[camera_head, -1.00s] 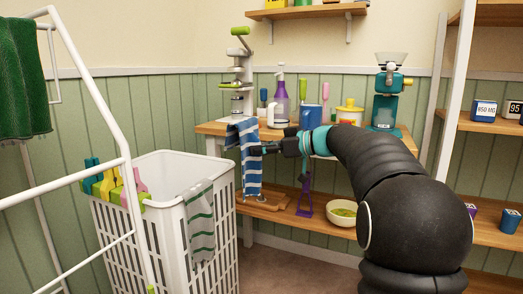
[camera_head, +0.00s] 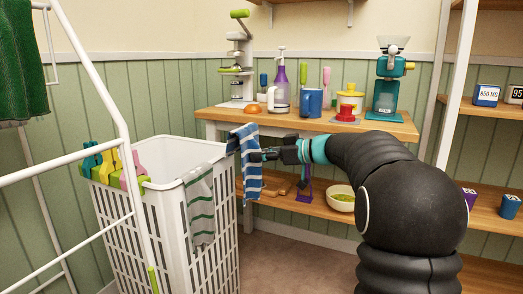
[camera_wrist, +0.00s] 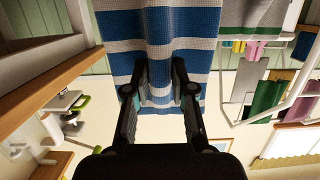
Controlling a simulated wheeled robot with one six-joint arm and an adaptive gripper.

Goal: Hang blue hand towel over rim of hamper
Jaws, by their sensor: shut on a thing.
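The blue hand towel with white stripes (camera_head: 248,165) hangs from my gripper (camera_head: 262,155), its upper edge above the fingers. In the wrist view my gripper (camera_wrist: 160,88) is shut on the towel (camera_wrist: 160,22), whose striped cloth spreads past both fingers. The white slatted hamper (camera_head: 142,225) stands left of the towel. In the head view the towel is beside the hamper's right rim, its upper left edge close to the back right corner. I cannot tell whether they touch.
A grey towel with green stripes (camera_head: 200,207) hangs over the hamper's front rim. Coloured clips (camera_head: 110,165) sit on its left rim. A white drying rack (camera_head: 95,95) stands in front at left. A wooden bench (camera_head: 290,124) with a mug (camera_head: 311,102) and bottles is behind.

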